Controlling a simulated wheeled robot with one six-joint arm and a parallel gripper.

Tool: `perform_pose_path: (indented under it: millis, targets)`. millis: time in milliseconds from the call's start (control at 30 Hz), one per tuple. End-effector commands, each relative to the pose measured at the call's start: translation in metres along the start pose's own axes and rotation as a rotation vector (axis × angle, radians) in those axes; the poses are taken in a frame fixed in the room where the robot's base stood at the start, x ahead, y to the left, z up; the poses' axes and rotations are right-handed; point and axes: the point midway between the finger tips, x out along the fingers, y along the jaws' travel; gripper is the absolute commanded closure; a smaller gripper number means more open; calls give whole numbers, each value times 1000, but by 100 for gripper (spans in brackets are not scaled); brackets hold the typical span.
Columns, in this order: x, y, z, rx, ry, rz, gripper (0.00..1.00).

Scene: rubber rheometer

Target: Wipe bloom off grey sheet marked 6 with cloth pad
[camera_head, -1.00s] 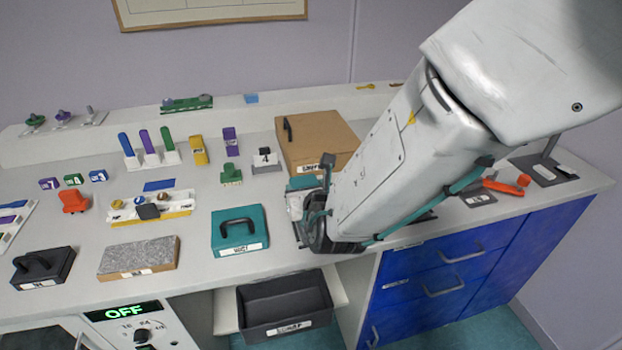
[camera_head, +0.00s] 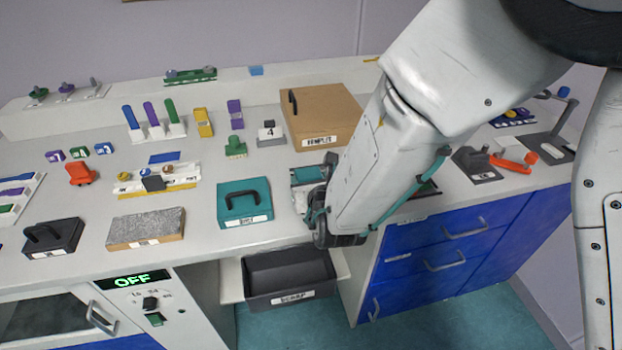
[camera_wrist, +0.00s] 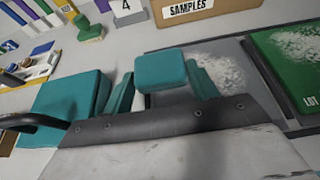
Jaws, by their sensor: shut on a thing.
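My gripper (camera_wrist: 160,88) is shut on a teal cloth pad (camera_wrist: 160,72), which shows between its teal fingers in the wrist view. Just beyond the pad lies a grey sheet (camera_wrist: 262,101) with a patch of white bloom on it. Whether the pad touches the sheet I cannot tell. The sheet's number is not visible. In the head view my gripper (camera_head: 318,212) is low over the bench, right of the teal lidded box, and my arm hides most of the sheet area.
A green sheet (camera_wrist: 285,75) with white bloom lies right of the grey one. The teal box (camera_head: 232,205) with a black handle stands close on the left. A brown samples box (camera_head: 335,110) stands behind. A dark scrap bin (camera_head: 290,275) sits below the bench edge.

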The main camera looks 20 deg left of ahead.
Motion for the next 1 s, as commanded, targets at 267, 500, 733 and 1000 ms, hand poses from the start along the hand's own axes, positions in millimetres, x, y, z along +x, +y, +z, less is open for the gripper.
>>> perform_pose_path:
  millis: [267,500,733,1000]
  targets:
    - [0,0,0,0,0,0,63]
    - [1,0,-3,0,1,0,63]
    - [3,0,-8,-1,1,0,63]
    - [5,0,-11,-1,0,0,63]
